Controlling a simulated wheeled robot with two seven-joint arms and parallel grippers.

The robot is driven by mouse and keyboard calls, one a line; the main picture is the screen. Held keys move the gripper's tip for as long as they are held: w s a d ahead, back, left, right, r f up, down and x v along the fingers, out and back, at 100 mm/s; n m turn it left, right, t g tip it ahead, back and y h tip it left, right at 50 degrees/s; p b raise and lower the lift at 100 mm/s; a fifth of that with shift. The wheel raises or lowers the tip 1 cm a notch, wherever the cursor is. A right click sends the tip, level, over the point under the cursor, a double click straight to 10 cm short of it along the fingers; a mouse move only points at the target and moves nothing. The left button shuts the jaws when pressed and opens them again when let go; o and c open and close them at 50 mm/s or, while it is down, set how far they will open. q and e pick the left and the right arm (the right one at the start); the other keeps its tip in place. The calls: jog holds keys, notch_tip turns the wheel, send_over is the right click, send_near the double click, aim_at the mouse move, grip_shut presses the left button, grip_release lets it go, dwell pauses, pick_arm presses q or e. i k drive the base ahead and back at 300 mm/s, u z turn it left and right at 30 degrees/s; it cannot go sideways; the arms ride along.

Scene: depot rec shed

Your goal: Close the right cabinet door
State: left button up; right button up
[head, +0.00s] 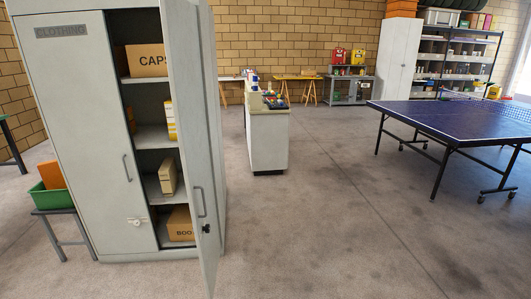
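A tall grey cabinet (83,130) labelled CLOTHING stands at the left. Its left door is closed, with a vertical handle (127,168). Its right door (192,120) stands wide open, swung out toward me, with a vertical handle (200,202) and a dark knob low on its edge. The shelves inside show a box marked CAPS (145,60), yellow packs, a beige box and a box at the bottom (181,224) whose label is partly hidden by the door. Neither of my grippers is in view.
A green bin (51,198) sits on a small stand left of the cabinet. A white counter (268,140) stands behind, right of the cabinet. A blue ping-pong table (450,120) is at the right. The concrete floor in front and between is clear.

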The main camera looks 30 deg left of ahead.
aim_at(178, 18)
jog(key=u, duration=0.95)
jog(key=i, duration=1.5)
jog(key=u, duration=0.65)
jog(key=i, duration=0.6)
jog(key=u, duration=2.05)
jog(key=k, duration=0.65)
jog(key=z, duration=1.75)
